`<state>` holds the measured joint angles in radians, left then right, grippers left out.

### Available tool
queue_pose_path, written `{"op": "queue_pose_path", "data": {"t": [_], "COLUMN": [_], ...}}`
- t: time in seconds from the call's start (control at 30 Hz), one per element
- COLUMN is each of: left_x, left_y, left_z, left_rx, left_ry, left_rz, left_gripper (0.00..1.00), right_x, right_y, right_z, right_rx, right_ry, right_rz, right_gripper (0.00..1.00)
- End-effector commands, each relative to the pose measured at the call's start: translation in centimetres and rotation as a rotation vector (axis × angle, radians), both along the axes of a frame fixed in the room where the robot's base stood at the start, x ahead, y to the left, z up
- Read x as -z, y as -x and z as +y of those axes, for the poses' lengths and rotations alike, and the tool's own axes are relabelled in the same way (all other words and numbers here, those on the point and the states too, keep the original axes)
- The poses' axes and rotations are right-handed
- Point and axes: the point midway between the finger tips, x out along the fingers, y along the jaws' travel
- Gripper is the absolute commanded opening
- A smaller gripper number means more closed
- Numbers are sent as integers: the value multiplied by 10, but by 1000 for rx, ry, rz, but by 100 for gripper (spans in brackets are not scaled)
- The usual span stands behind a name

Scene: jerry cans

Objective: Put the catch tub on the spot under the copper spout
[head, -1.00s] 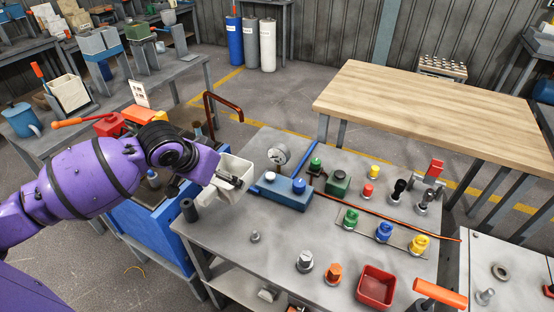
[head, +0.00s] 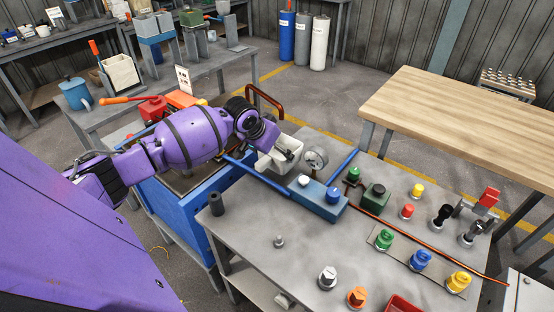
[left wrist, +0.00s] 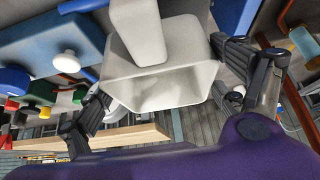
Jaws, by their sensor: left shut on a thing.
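The catch tub is a white, square-mouthed tub (head: 266,163). In the left wrist view the tub (left wrist: 195,65) fills the middle, with dark fingers of my left gripper (left wrist: 165,95) on either side. The copper spout (head: 265,94) is a bent copper pipe behind the tub, partly hidden by my left arm. I cannot see the spot under it. My right gripper is not in view.
A blue cabinet (head: 183,212) is below my arm. A dark cylinder (head: 216,203) stands at the table's left edge. Several coloured knobs stand to the right.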

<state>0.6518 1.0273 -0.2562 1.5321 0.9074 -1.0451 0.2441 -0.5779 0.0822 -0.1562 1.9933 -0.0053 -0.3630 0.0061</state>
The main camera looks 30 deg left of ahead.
Motion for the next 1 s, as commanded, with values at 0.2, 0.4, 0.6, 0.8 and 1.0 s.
{"op": "queue_pose_path", "data": {"t": [0.2, 0.4, 0.6, 0.8, 1.0], "left_x": [14, 38, 49, 50, 53], "left_y": [-12, -15, -16, -16, -15], "left_z": [6, 8, 8, 8, 8], "left_rx": [1, 0, 0, 1, 1], "left_ry": [0, 1, -1, 0, 0], "left_rz": [-2, 0, -4, -3, -2], "left_gripper": [59, 59, 59, 59, 100], "right_x": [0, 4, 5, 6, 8], "right_y": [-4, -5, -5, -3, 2], "right_z": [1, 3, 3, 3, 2], "right_rx": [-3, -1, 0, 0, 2], "right_ry": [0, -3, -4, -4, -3], "right_rz": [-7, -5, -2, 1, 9], "right_gripper": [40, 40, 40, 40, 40]}}
